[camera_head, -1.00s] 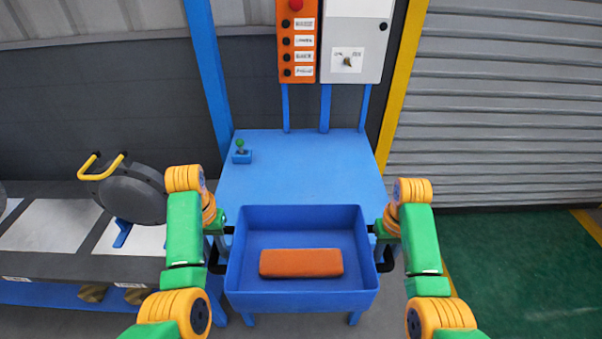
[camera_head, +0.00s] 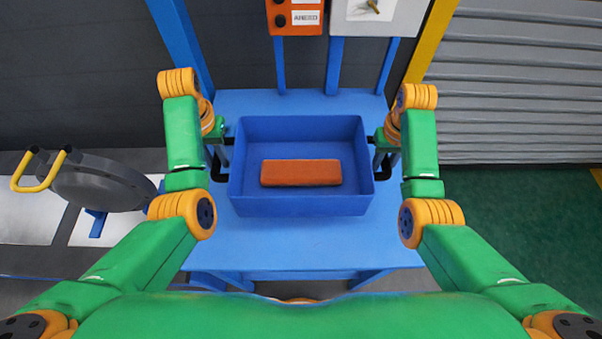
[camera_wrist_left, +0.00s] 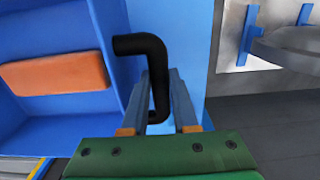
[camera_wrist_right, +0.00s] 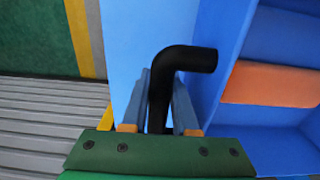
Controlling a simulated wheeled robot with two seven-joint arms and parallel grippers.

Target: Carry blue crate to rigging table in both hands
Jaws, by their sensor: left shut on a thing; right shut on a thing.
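The blue crate (camera_head: 300,206) is an open box with a black handle on each side, seen over the blue rigging table (camera_head: 300,243). An orange block (camera_head: 300,173) lies inside it. My left gripper (camera_head: 226,146) is shut on the left black handle, which shows between its fingers in the left wrist view (camera_wrist_left: 157,75). My right gripper (camera_head: 377,145) is shut on the right black handle, seen in the right wrist view (camera_wrist_right: 163,85). The crate looks level. I cannot tell whether its underside touches the table top.
A blue frame with an orange and grey control panel (camera_head: 300,18) rises behind the table. A grey shutter (camera_head: 530,85) and green floor (camera_head: 510,220) are at right. Table top is bare in front of the crate.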

